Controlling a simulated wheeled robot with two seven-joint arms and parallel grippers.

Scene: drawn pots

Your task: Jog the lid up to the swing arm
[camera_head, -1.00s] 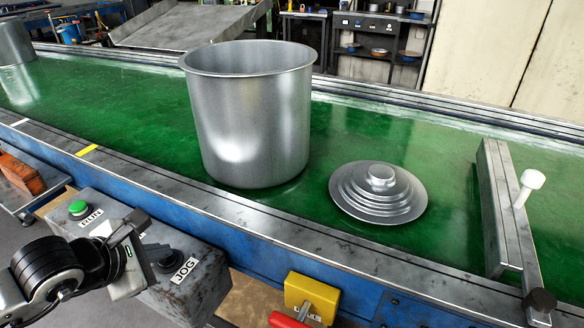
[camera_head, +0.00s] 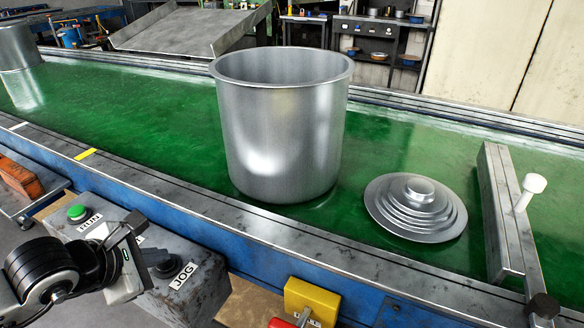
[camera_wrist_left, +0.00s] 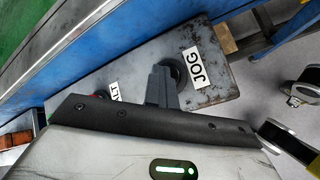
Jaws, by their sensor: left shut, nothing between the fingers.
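The lid (camera_head: 416,206), a stepped silver disc with a knob, lies flat on the green belt. The swing arm (camera_head: 500,210), a metal bar with a white knob, lies across the belt to its right; a narrow strip of green shows between them. My left gripper (camera_head: 138,228) is shut and empty at the grey control box. In the left wrist view its fingers (camera_wrist_left: 163,84) are at the black JOG button (camera_wrist_left: 177,70), partly covering it; I cannot tell how far it is pressed. The JOG button (camera_head: 160,262) also shows in the head view. My right gripper is out of view.
A large open pot (camera_head: 282,135) stands on the belt (camera_head: 400,150) left of the lid. Another pot (camera_head: 18,45) stands at the far left. A green button (camera_head: 76,212) is on the control box, and a yellow box (camera_head: 312,298) is on the front rail.

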